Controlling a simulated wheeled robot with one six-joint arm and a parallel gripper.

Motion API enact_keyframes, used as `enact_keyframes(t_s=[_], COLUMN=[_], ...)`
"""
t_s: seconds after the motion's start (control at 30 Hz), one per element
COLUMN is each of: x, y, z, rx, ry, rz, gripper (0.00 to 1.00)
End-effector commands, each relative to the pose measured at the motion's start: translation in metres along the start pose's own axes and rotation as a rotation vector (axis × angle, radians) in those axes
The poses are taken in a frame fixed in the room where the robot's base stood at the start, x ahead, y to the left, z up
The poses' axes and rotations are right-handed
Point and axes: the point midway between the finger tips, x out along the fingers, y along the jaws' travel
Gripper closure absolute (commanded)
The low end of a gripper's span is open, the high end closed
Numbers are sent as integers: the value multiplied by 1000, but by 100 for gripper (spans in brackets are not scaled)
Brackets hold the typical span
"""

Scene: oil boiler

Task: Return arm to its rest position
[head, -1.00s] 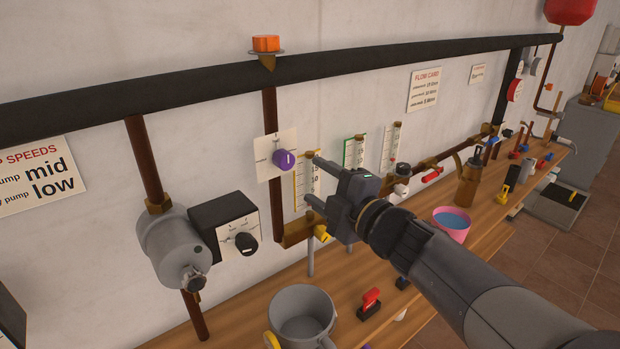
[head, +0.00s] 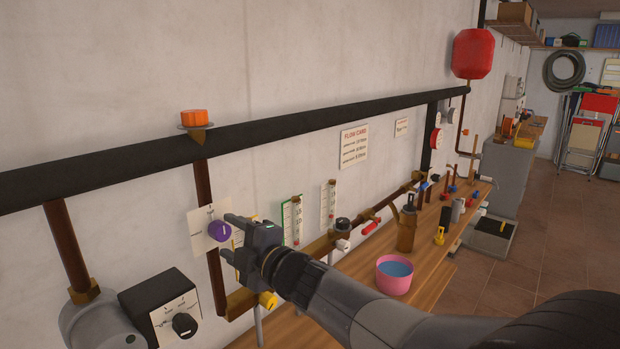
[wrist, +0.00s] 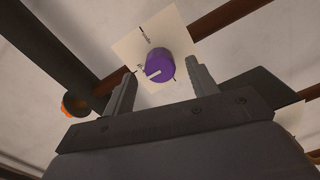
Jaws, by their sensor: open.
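My gripper (head: 226,236) is open and empty in front of the wall, with its fingers pointing toward the purple knob (head: 220,231). The knob sits on a white dial plate (head: 200,241) on a brown vertical pipe. In the wrist view the purple knob (wrist: 160,66) shows between the two spread fingers of my gripper (wrist: 160,88), beyond their tips. No contact with the knob can be seen. My arm reaches in from the lower right of the head view.
A long black pipe (head: 300,128) with an orange cap (head: 194,118) runs above. Flow gauges (head: 291,222) and a yellow valve (head: 268,300) are close to my gripper. A pink bowl (head: 394,276) of blue liquid stands on the wooden bench (head: 440,280). Open floor lies at right.

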Motion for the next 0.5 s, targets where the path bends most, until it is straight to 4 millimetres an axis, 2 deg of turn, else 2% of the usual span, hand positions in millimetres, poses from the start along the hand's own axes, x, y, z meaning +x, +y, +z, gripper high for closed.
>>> enact_keyframes(t_s=[0.2,0.5], x=[25,33], y=[1,0], z=[-1,0], rx=[0,-4], ry=[1,1], rz=[0,0], gripper=[45,45])
